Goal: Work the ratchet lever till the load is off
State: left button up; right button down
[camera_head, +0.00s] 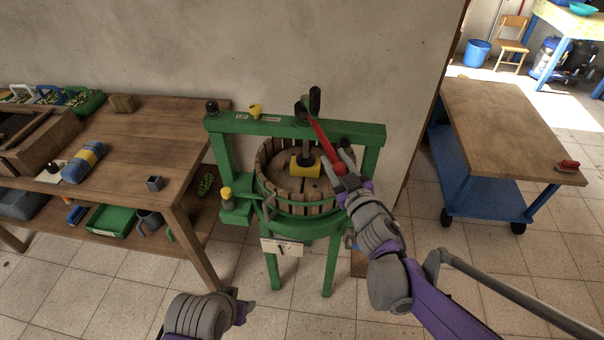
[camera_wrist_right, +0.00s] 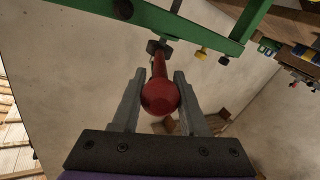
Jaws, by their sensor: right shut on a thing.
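The ratchet lever (camera_head: 321,132) is a red bar on top of the green press (camera_head: 285,127), slanting down from the screw head toward the lower right. My right gripper (camera_head: 342,172) is shut on its outer end. In the right wrist view the lever's red ball end (camera_wrist_right: 160,97) lies between the two grey fingers of that gripper (camera_wrist_right: 159,100). A yellow block (camera_head: 305,165) sits at the foot of the dark screw, over the round wooden lid in the slatted basket (camera_head: 300,205). My left gripper (camera_head: 243,309) is low in front; its finger gap is not clear.
A blue cart (camera_head: 510,125) with a wooden top stands right. The wall is close behind the press. Tiled floor is free in front.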

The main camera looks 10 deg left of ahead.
jog(key=shift+a, duration=0.1)
dwell(0.4)
jog(key=s+a+p, duration=0.2)
jog(key=a, duration=0.4)
jog(key=shift+s+a+p, duration=0.15)
jog(key=shift+a+p, duration=0.05)
jog(key=shift+p, duration=0.15)
